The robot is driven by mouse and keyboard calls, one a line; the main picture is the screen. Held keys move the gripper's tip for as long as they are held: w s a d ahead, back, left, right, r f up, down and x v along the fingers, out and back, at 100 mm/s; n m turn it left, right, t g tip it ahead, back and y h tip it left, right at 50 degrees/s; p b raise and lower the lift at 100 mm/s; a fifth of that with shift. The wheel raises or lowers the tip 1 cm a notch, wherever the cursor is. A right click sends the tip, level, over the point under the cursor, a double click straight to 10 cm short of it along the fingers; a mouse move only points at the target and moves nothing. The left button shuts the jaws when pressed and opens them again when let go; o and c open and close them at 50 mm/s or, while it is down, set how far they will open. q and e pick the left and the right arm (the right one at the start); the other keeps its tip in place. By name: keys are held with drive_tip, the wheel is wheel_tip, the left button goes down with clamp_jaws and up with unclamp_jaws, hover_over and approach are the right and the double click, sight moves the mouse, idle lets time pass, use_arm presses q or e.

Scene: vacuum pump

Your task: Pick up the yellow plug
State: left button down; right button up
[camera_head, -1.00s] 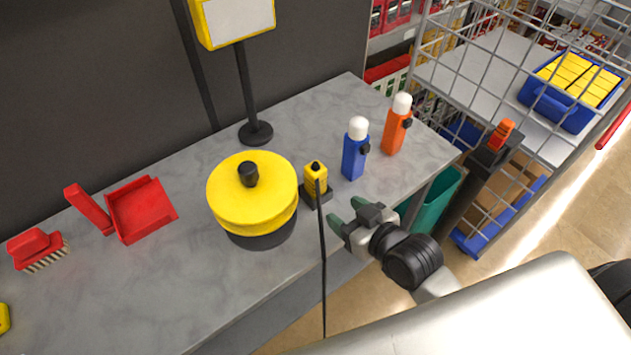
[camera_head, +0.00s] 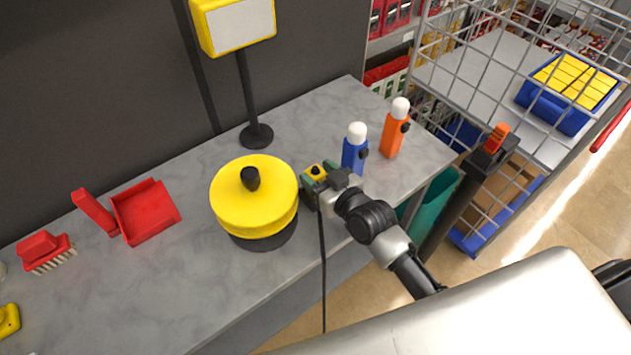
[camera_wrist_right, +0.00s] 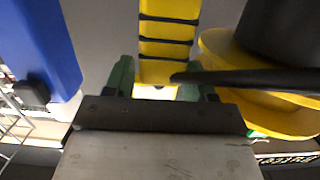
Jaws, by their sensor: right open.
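The yellow plug (camera_head: 317,171) stands on the grey counter, just right of the round yellow-and-black pump (camera_head: 254,200). Its black cable (camera_head: 323,265) hangs over the counter's front edge. My right gripper (camera_head: 312,181) is at the plug with its green fingers open and partly hides it. In the right wrist view, the yellow plug body (camera_wrist_right: 167,45) with dark ribs lies between the two fingers of my right gripper (camera_wrist_right: 160,85), and the cable crosses in front of the right finger. Whether the fingers touch the plug I cannot tell. My left gripper is out of view.
A blue bottle (camera_head: 355,149) and an orange bottle (camera_head: 395,129) stand right of the plug. A red dustpan (camera_head: 147,213) and red brush (camera_head: 44,250) lie at the left. A yellow sign on a black stand (camera_head: 257,135) is behind. A wire cage trolley (camera_head: 490,60) stands at the right.

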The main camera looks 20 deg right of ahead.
drive_tip(key=shift+x, duration=0.75)
drive_tip(key=shift+s, duration=0.1)
drive_tip(key=shift+c, duration=0.7)
drive_tip(key=c, duration=0.8)
drive_tip(key=shift+c, duration=0.2)
drive_tip(key=shift+r, duration=0.1)
